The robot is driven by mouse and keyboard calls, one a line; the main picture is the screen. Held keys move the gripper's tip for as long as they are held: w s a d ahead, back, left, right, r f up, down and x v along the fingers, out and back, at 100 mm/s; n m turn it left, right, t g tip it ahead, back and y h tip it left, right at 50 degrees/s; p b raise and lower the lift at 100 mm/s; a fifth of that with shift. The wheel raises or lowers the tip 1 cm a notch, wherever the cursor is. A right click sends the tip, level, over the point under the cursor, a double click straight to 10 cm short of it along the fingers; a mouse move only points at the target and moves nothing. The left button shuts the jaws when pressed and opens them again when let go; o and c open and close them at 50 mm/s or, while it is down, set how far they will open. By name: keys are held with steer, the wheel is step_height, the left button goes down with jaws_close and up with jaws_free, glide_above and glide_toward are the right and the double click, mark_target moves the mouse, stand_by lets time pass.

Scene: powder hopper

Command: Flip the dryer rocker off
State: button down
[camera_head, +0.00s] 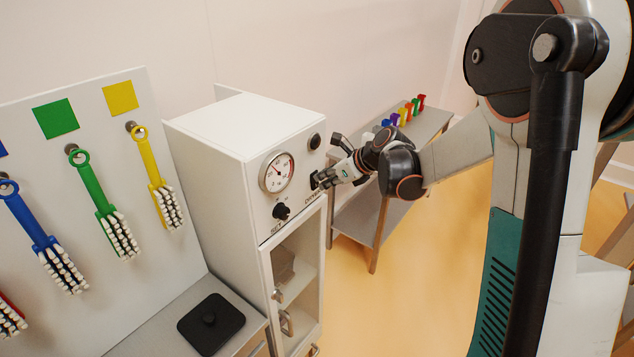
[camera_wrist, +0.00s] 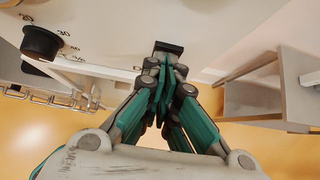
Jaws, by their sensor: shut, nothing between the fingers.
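The dryer is a white cabinet (camera_head: 235,150) with a dial gauge, a black knob and a small dark rocker (camera_head: 314,181) on its front panel. In the wrist view the rocker (camera_wrist: 168,48) is a black block right at my fingertips. My gripper (camera_head: 322,180) is shut and empty, with its fingertips at the rocker; it also shows in the wrist view (camera_wrist: 164,66). The fingers hide part of the rocker. I cannot tell which way the rocker is tipped, or whether the tips touch it.
The black knob (camera_head: 281,211) sits below the gauge (camera_head: 277,172); a dark round part (camera_head: 314,141) is above the rocker. The dryer's glazed door (camera_head: 297,270) is below. A side table (camera_head: 400,135) with coloured items stands behind my arm. Brushes hang on the left board (camera_head: 90,90).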

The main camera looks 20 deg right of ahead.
steer(key=shift+s+d, duration=0.1)
steer(key=shift+d, duration=0.4)
steer(key=shift+w+a+r+p, duration=0.15)
steer(key=shift+r+p, duration=0.05)
steer(key=shift+r, duration=0.2)
steer(key=shift+w+a+r+p, duration=0.1)
steer(key=shift+a+r+p, duration=0.05)
steer(key=shift+r, duration=0.25)
steer(key=shift+s+d, duration=0.1)
